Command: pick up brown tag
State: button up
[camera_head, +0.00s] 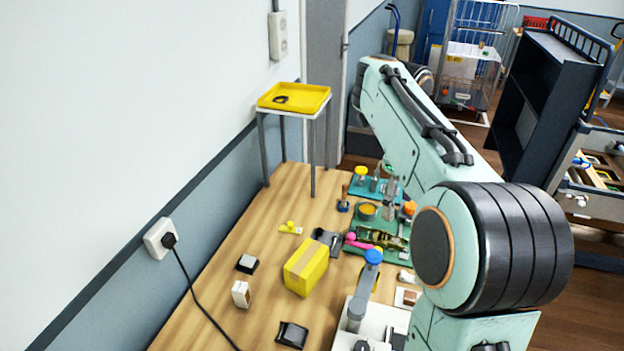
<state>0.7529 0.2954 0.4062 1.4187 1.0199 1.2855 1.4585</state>
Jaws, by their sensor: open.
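I cannot make out a brown tag with certainty. A small white block with a brown side face (241,294) stands on the wooden table (215,318), left of the yellow box. A flat white piece with a brown patch (407,297) lies at the right, partly cut off by my arm. Either could be it; the view is too small to tell. My arm rises at the right and bends at the top.
A yellow box (306,267) stands mid-table. Dark pieces (292,334) (247,263) and a black cable (190,290) lie at left. Green trays (375,225) with small parts and a blue-topped grey fixture (365,285) crowd the right. A yellow tray (294,97) on a stand is behind.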

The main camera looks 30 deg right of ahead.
jog(key=s+d+f+m+y, duration=0.1)
jog(key=s+d+f+m, duration=0.25)
jog(key=d+m, duration=0.8)
jog(key=shift+m, duration=0.55)
jog(key=f, duration=0.9)
jog(key=a+f, duration=0.1)
jog(key=f, duration=0.9)
jog(key=a+f, duration=0.1)
jog(key=f, duration=0.9)
jog(key=shift+w+a+f, duration=0.1)
jog(key=shift+w+f, duration=0.15)
jog(key=shift+w, duration=0.1)
jog(key=c, duration=0.5)
